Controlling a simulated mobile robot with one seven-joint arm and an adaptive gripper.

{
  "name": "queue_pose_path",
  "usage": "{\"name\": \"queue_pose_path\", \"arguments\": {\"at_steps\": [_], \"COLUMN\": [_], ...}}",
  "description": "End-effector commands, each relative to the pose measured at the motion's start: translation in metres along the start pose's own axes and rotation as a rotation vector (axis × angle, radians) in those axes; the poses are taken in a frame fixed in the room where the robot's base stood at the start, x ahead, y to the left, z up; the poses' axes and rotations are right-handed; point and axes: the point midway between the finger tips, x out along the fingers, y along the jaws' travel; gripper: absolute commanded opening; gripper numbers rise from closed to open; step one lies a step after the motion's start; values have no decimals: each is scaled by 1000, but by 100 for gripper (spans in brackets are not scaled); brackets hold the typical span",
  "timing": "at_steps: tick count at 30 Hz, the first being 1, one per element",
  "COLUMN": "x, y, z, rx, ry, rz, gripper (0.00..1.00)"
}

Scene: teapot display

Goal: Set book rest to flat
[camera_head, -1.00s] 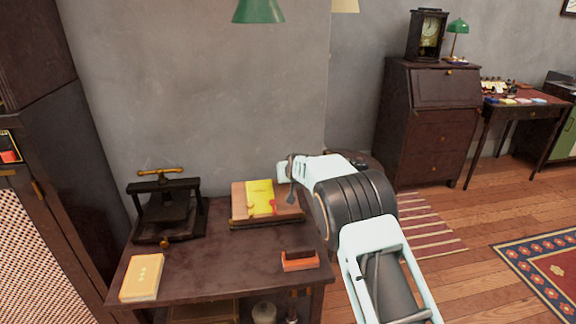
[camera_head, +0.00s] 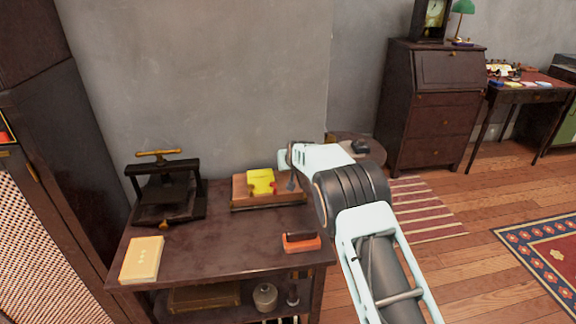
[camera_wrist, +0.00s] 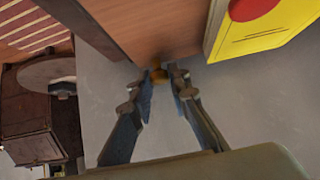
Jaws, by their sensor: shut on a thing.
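The book rest (camera_head: 240,191) is a brown wooden stand at the back of the dark table in the head view. Its panel carries a yellow book (camera_head: 260,180) with red marks. In the wrist view the wooden panel (camera_wrist: 150,25) and the yellow book (camera_wrist: 265,30) fill the upper part. My gripper (camera_wrist: 160,80) is at the panel's edge, its fingers shut on a small brass-coloured knob (camera_wrist: 158,75). In the head view my gripper (camera_head: 291,182) is at the rest's right side. The panel's exact tilt and the rest's support are hard to see.
A dark press (camera_head: 165,190) and a cream book (camera_head: 142,259) are on the table's left. An orange-and-black item (camera_head: 301,242) is near the front right. A wall stands close behind, and a small round table (camera_head: 372,150) is at the right.

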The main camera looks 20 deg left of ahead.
Motion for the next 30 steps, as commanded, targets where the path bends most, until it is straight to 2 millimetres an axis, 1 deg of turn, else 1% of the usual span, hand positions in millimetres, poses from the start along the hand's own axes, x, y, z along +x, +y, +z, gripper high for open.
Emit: {"name": "queue_pose_path", "arguments": {"at_steps": [1, 12, 13, 17, 26, 30], "x": [-1, -2, -2, -2, -1, -7], "y": [0, 0, 0, 0, 0, 0], "z": [-8, -10, -10, -8, -5, -5], "rx": [0, 1, 1, 1, 1, 1], "ry": [19, 21, 21, 18, 10, 10], "rz": [0, 0, 0, 0, 0, 0], "gripper": [0, 0, 18, 33, 33, 33]}}
